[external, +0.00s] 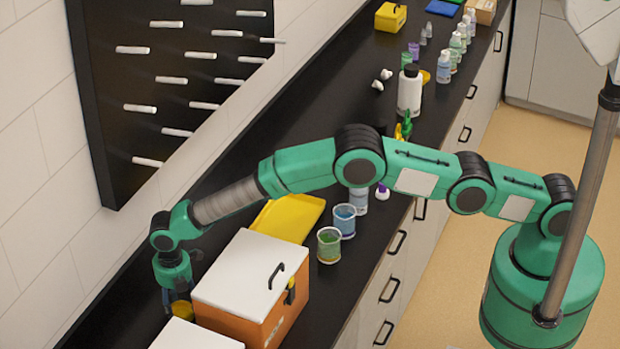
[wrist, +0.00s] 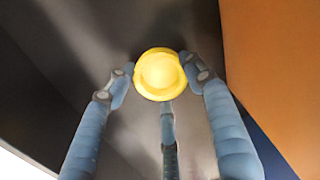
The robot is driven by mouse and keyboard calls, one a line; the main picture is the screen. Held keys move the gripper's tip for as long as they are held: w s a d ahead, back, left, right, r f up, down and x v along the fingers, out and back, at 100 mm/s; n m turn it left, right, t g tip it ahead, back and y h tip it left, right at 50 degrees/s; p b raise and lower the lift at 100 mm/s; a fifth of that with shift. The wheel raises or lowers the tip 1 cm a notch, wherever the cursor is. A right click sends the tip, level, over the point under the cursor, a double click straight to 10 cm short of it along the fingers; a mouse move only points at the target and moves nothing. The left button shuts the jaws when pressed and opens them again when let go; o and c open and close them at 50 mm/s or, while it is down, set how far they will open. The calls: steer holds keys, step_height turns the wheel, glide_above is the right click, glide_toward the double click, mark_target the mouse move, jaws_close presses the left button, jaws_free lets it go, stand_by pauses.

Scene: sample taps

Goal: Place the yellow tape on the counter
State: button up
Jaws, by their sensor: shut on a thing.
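The yellow tape (wrist: 160,73) is a round yellow piece between the fingers of my gripper (wrist: 158,76) in the wrist view. My gripper is shut on it, with fingers at its left and right sides and a third finger below it in the picture. In the external view the tape (external: 182,310) shows under my gripper (external: 179,298), just left of the orange box. The black counter (external: 135,308) lies beneath. I cannot tell whether the tape touches the counter.
The orange box with a white lid (external: 243,283) stands close to the right of my gripper; its orange wall (wrist: 275,70) fills the wrist view's right side. A white lid (external: 195,337) is in front. A yellow tray (external: 287,218) and beakers (external: 329,246) stand behind. A pegboard (external: 165,80) hangs left.

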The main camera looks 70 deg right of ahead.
mark_target(182, 314)
steer(key=shift+f, duration=0.1)
steer(key=o, duration=1.2)
steer(key=shift+c, duration=0.2)
step_height(182, 314, up, 12)
stand_by(0.6)
steer(key=shift+r, duration=0.2)
